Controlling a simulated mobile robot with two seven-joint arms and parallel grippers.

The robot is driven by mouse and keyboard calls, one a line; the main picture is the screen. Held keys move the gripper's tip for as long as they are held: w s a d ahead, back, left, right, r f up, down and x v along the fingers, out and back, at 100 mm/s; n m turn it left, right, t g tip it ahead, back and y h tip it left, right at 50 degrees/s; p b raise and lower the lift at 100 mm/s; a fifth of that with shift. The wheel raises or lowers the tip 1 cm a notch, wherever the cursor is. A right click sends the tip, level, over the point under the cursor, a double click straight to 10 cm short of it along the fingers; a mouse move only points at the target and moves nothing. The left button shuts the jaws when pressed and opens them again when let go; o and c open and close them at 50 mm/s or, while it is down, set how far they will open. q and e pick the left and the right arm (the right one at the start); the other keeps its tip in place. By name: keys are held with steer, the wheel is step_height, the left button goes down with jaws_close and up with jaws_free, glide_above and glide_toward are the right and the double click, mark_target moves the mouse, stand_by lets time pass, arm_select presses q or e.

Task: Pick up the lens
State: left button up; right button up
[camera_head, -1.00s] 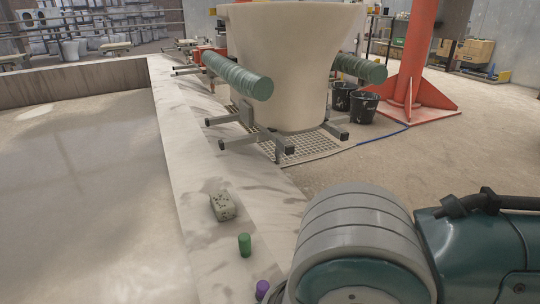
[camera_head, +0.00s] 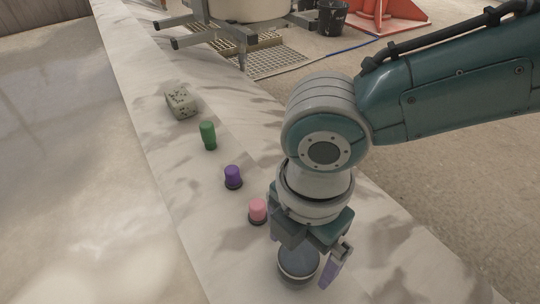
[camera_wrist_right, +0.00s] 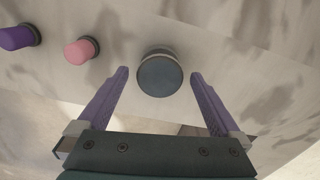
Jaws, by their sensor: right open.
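A short round object with a dark blue-grey top and a pale band, which looks like the lens (camera_head: 297,266), stands on the pale ledge below my right gripper (camera_head: 303,258). In the right wrist view the lens (camera_wrist_right: 160,76) lies ahead of and between the two purple fingers of my right gripper (camera_wrist_right: 159,74). The fingers are spread wide, with a gap to the lens on each side. In the head view one finger shows to the right of the lens; the other is mostly hidden behind the gripper body. My left gripper is out of view.
Along the ledge (camera_head: 210,220) stand a pink peg (camera_head: 258,209), a purple peg (camera_head: 233,176), a green cylinder (camera_head: 208,136) and a speckled block (camera_head: 181,102). A large pale vessel on a metal-legged stand (camera_head: 185,43) is beyond. The basin at left is clear.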

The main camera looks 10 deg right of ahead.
step_height(320, 180, down, 2)
steer(key=shift+f+b, duration=0.1)
steer(key=shift+b, duration=0.25)
steer(key=c, duration=1.4)
steer(key=shift+c, duration=0.2)
steer(key=shift+r, duration=0.25)
